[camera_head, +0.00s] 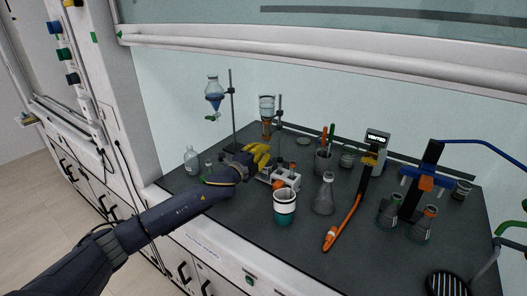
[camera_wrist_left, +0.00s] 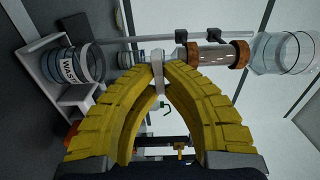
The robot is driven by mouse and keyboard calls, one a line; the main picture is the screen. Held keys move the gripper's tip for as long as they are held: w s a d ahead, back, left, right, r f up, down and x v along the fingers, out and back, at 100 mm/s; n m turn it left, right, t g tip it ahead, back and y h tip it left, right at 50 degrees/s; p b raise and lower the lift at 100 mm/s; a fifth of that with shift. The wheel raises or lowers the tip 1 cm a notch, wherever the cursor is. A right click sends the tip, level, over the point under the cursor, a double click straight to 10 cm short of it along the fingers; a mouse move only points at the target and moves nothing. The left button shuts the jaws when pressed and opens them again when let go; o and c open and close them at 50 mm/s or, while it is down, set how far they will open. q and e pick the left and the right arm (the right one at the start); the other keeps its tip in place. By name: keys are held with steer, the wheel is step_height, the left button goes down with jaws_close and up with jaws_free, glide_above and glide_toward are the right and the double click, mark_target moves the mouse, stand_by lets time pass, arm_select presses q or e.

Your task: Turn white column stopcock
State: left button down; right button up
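The white column, a glass column with a clear bulb on top and brown bands (camera_wrist_left: 222,55), is clamped to a stand; it also shows in the head view (camera_head: 267,104) at the back of the hood. Its small white stopcock (camera_wrist_left: 158,76) sits between my left fingertips in the left wrist view. My left gripper (camera_head: 262,150), with yellow fingers, reaches in from the left just below the column. In the wrist view its fingertips (camera_wrist_left: 159,68) close in on both sides of the stopcock and look in contact with it. My right gripper is in neither view.
A separatory funnel with blue liquid (camera_head: 214,93) hangs on a stand to the left. A white rack (camera_head: 288,180), a labelled beaker (camera_head: 285,208) and a flask (camera_head: 323,196) stand near the gripper. Bottles (camera_head: 191,160) stand behind my forearm.

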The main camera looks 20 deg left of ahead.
arm_select(q)
steer(key=shift+m, duration=0.3)
stand_by(0.4)
steer(key=c, duration=1.5)
jaws_free()
steer(key=v, duration=1.2)
